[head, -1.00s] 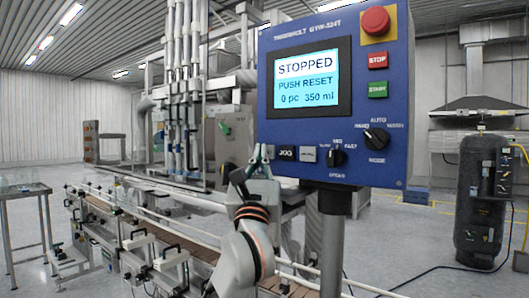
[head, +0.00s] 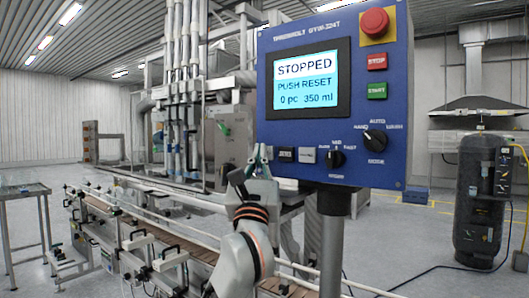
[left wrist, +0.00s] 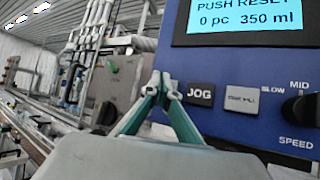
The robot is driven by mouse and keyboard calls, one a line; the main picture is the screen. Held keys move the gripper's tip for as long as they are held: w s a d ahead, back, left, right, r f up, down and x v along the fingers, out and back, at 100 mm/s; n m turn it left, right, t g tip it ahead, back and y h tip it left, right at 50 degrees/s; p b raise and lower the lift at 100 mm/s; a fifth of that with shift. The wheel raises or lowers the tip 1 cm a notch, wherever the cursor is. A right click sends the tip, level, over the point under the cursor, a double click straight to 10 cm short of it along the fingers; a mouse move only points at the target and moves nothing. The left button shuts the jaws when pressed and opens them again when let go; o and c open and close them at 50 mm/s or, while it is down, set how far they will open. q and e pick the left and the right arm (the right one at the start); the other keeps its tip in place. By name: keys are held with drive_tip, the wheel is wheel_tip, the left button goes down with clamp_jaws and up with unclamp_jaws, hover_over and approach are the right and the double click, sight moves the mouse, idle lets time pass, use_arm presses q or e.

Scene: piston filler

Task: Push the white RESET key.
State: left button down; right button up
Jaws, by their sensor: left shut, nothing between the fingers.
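The blue control panel (head: 400,80) has a screen (head: 309,78) reading STOPPED, PUSH RESET, 0 pc, 350 ml. Below the screen are a black JOG key (head: 286,155) and a pale grey-white key (head: 307,156); they also show in the left wrist view as the JOG key (left wrist: 199,94) and the pale key (left wrist: 241,99). The pale key's small label cannot be read surely. My left gripper (head: 262,152) is shut and empty at the panel's lower left edge. In the left wrist view its fingertips (left wrist: 161,83) appear left of the JOG key. Contact cannot be told. My right gripper is not in view.
A red mushroom button (head: 374,21), a red STOP key (head: 377,61) and a green START key (head: 377,91) are on the panel's right. SPEED (head: 335,158) and MODE (head: 375,140) knobs sit low. The conveyor (head: 198,262) runs below; a post (head: 331,240) supports the panel.

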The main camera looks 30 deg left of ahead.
use_arm(q)
drive_tip(key=shift+w+d+f, duration=0.1)
drive_tip(key=shift+d+f, duration=0.05)
drive_tip(key=shift+f, duration=0.3)
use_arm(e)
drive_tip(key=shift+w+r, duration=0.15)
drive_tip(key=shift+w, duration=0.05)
use_arm(q)
drive_tip(key=s, duration=0.1)
drive_tip(key=s+p, duration=0.1)
drive_tip(key=s, duration=0.1)
drive_tip(key=s+p, duration=0.1)
drive_tip(key=s, duration=0.1)
drive_tip(key=shift+s+a, duration=0.15)
drive_tip(key=shift+a, duration=0.1)
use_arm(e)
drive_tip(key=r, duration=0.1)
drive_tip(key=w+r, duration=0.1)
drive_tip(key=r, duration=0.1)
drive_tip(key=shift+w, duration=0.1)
